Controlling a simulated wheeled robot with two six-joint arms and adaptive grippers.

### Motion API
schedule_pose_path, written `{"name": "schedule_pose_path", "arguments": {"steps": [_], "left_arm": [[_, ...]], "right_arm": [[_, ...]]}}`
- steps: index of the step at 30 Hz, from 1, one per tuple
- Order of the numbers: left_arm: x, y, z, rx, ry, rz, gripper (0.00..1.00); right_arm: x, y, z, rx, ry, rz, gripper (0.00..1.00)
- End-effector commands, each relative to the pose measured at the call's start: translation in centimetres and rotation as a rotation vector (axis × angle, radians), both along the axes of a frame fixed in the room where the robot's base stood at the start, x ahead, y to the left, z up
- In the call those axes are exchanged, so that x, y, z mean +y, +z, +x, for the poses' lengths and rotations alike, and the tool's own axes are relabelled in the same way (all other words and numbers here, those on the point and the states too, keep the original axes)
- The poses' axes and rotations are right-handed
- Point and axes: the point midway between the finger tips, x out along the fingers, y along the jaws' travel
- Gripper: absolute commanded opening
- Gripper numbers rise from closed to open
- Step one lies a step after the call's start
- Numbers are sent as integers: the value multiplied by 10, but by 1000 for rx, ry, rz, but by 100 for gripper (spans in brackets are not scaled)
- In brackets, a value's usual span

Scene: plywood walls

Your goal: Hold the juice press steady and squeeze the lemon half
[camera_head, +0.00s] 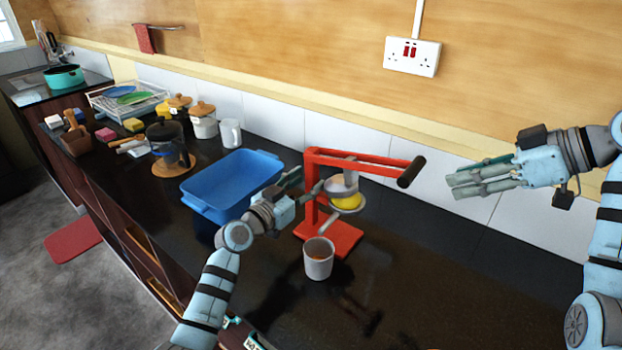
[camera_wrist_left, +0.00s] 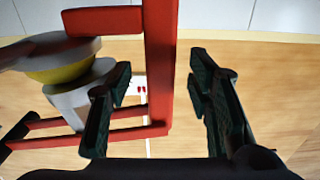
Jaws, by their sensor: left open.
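The red juice press (camera_head: 330,240) stands upright on the dark counter, with its lever arm raised to the right and a black handle (camera_head: 411,172) at the end. The yellow lemon half (camera_head: 347,202) sits in the press under the grey pressing cone (camera_head: 342,184); it also shows in the left wrist view (camera_wrist_left: 62,74). My left gripper (camera_head: 306,184) is open at the press's upright post. In the left wrist view the red post (camera_wrist_left: 160,60) appears between the fingers, with gaps on both sides. My right gripper (camera_head: 452,184) is in the air right of the handle, apart from it; its opening is unclear.
A light grey cup (camera_head: 318,260) stands in front of the press base. A blue tray (camera_head: 205,206) lies left of the press. A coffee press (camera_head: 167,142), jars and a dish rack stand farther left. The counter right of the press is clear.

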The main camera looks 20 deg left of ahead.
Motion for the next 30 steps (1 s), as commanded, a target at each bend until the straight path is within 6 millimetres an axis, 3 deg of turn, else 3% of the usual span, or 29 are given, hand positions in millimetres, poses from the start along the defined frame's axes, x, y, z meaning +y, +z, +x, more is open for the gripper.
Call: {"name": "schedule_pose_path", "arguments": {"steps": [6,14,23,30], "left_arm": [[-11,0,28,0,0,-1,47],[-12,0,31,1,1,0,47],[-12,0,30,1,1,0,0],[-12,-1,30,1,1,0,0]], "right_arm": [[0,0,0,0,0,0,33],[0,0,0,0,0,0,33],[0,0,0,0,0,0,33],[0,0,0,0,0,0,33]]}}
